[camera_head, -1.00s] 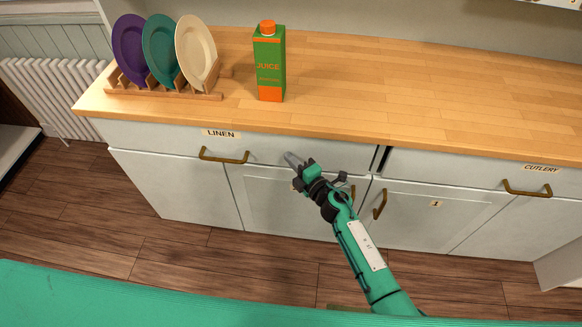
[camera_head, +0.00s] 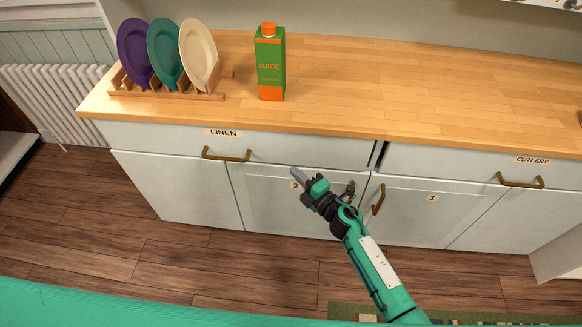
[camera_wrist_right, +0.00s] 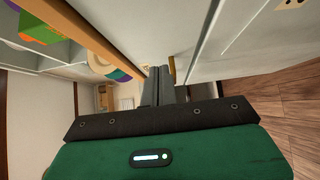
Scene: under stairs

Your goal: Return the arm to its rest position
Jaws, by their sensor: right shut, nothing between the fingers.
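My right arm (camera_head: 372,262) reaches up from the lower right in the head view. Its gripper (camera_head: 296,173) is shut and empty, in front of the cabinet, below and to the right of the LINEN drawer handle (camera_head: 226,155). In the right wrist view the two grey fingers (camera_wrist_right: 158,86) are together with nothing between them. The cabinet front stands close on their right in that view. I cannot tell the exact gap to the door. My left gripper does not show.
The wooden counter (camera_head: 400,95) carries a plate rack (camera_head: 165,94) with purple, teal and cream plates, and a juice carton (camera_head: 270,65). Brass handles stick out on the CUTLERY drawer (camera_head: 520,181) and door 1 (camera_head: 378,200). The floor (camera_head: 190,270) before the cabinet is clear, with a rug (camera_head: 470,313) lower right.

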